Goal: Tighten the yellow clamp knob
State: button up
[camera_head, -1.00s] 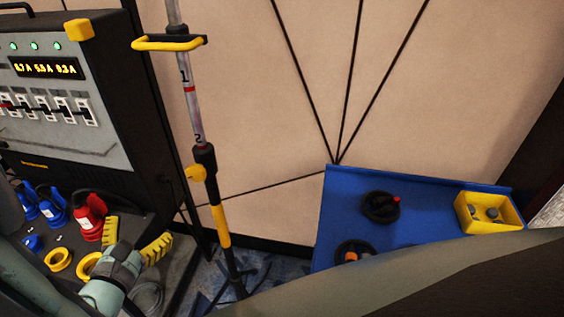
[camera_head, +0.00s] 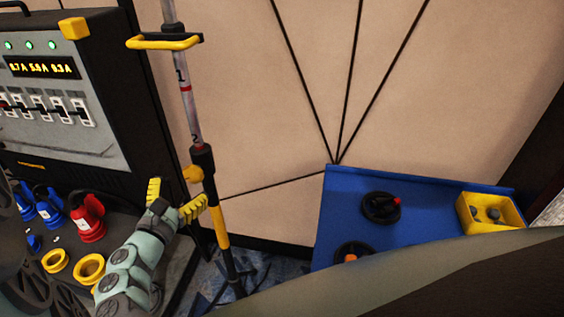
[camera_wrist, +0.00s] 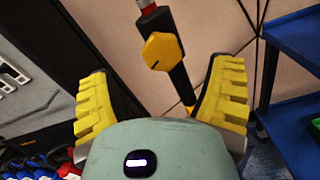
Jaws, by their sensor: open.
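The yellow clamp knob (camera_head: 193,174) sits on the left side of the black clamp collar (camera_head: 202,158) on the upright pole (camera_head: 188,100). In the wrist view the knob (camera_wrist: 161,51) faces the camera as a faceted yellow disc with a line across it. My gripper (camera_head: 178,196) is open, with yellow ribbed fingers, just below and left of the knob. In the wrist view the fingers of my gripper (camera_wrist: 162,95) stand wide apart, and the knob appears beyond and between them. Nothing is between the fingertips.
A black power cabinet (camera_head: 80,152) with red and blue plugs stands at left. A blue cart (camera_head: 430,215) at right holds black coils and a yellow bin (camera_head: 489,213). A yellow handle (camera_head: 163,42) juts from the pole above. The beige wall lies behind.

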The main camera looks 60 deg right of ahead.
aim_at(192, 176)
jog(key=shift+x, duration=3.05)
jog(key=shift+s, duration=0.2)
jog(key=shift+w, duration=0.1)
jog(key=c, duration=1.2)
